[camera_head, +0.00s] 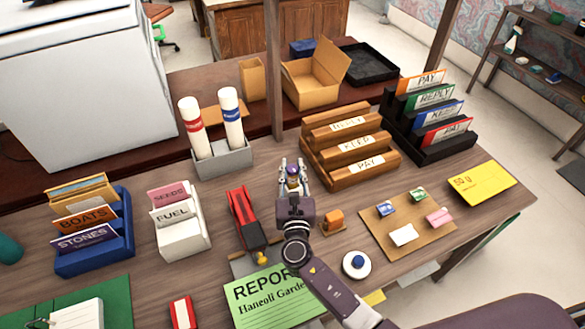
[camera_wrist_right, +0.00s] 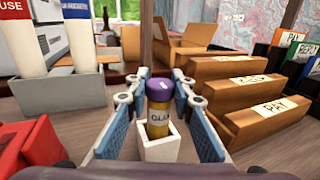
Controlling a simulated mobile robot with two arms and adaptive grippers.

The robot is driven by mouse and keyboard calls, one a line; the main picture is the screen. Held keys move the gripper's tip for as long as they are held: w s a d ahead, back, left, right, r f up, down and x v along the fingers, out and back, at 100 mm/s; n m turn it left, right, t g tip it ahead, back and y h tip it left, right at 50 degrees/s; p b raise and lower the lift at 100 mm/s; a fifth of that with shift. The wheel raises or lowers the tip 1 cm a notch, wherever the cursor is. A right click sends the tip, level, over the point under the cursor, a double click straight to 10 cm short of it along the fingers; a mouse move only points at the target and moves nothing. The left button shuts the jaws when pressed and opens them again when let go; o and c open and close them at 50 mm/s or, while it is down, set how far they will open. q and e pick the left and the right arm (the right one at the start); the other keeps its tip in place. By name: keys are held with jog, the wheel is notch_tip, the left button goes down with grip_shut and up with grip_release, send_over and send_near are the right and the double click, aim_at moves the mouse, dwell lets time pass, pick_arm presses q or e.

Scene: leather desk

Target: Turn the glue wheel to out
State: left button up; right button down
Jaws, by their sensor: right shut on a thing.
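The glue stick (camera_wrist_right: 157,112) stands upright in a small white holder (camera_wrist_right: 160,142) on the desk. It has a yellowish body with a partly visible label and a purple top (camera_wrist_right: 159,89). My right gripper (camera_head: 294,175) reaches forward over the desk, with one blue-padded finger on each side of the glue stick. The wheel cannot be told apart clearly. My left gripper is not in view.
A red stapler-like tool (camera_head: 242,215) lies left of my right gripper. A wooden sorter (camera_head: 352,160) stands close on the right, and a grey holder with two white tubes (camera_head: 222,160) at the back left. A small orange object (camera_head: 334,219) sits near my wrist.

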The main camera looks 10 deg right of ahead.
jog(key=shift+d+n+y, duration=0.1)
jog(key=shift+n+y, duration=0.8)
jog(key=shift+y, duration=0.2)
jog(key=shift+n+y+b, duration=0.65)
jog(key=shift+n+y, duration=0.15)
jog(key=shift+y, duration=0.6)
jog(key=shift+y+b, duration=0.3)
jog(key=shift+n+y+b, duration=0.9)
jog(key=shift+y+b, duration=0.2)
jog(key=shift+n+g+y+b, duration=0.9)
jog(key=shift+y+b, duration=0.5)
jog(key=shift+b, duration=0.5)
jog(key=c, duration=1.6)
grip_release()
